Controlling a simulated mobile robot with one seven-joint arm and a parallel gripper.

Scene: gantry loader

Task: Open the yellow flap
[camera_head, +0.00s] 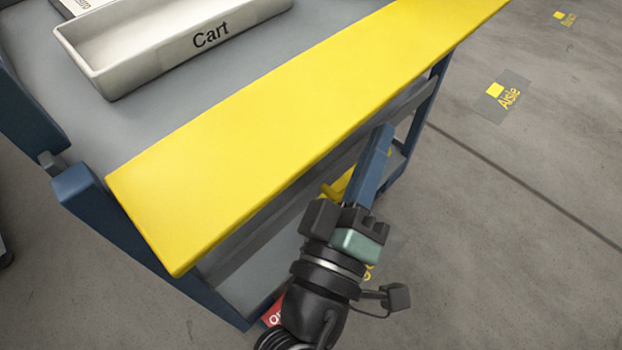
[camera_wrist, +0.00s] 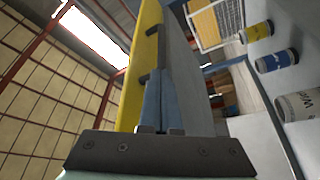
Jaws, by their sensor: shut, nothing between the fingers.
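The yellow flap (camera_head: 300,120) is a long flat panel along the near edge of a blue-framed grey bench. In the wrist view the flap (camera_wrist: 142,70) shows as a narrow yellow strip beside the fingers. My gripper (camera_head: 383,138) is below and in front of the flap's near edge, towards its right half. Its blue fingers are together and empty, pointing up and away. The fingers (camera_wrist: 156,85) also show closed in the wrist view. A yellow bar (camera_head: 335,190) shows beside the fingers, partly hidden by my gripper. I cannot tell whether the fingers touch the flap.
A white tray marked "Cart" (camera_head: 180,42) stands on the grey bench top (camera_head: 150,120) behind the flap. Blue legs and a lower shelf are below. The floor at right is clear, with an "Aisle" marking (camera_head: 502,95). Several cans (camera_wrist: 276,60) show in the wrist view.

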